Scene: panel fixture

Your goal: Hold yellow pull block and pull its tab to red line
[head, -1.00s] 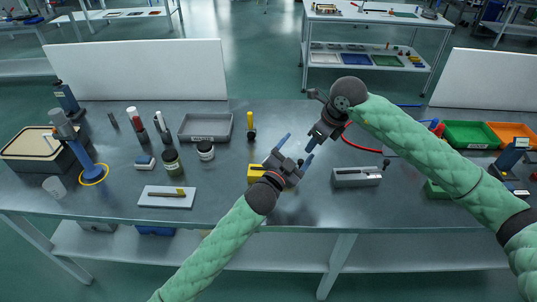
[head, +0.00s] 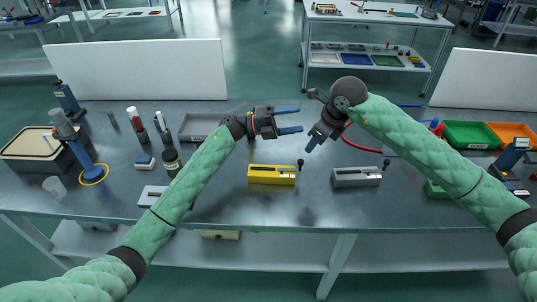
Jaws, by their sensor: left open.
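The yellow pull block (head: 264,177) lies on the grey workbench, with a slot in its top and a dark round knob (head: 300,162) standing at its right end. I cannot make out a red line on it. My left gripper (head: 301,120) is above and behind the block, its two blue fingers apart and pointing right, with nothing between them. My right gripper (head: 311,146) hangs to the right of it, pointing down and left, clear of the block. Its fingers overlap in this view, so their gap is hidden.
A similar grey block (head: 350,179) with a dark knob stands to the right. A red cable (head: 361,146) curves behind it. Green (head: 470,128) and orange (head: 512,128) bins are at the right. Jars, bottles and a grey tray (head: 192,126) stand at the left, partly behind my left arm.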

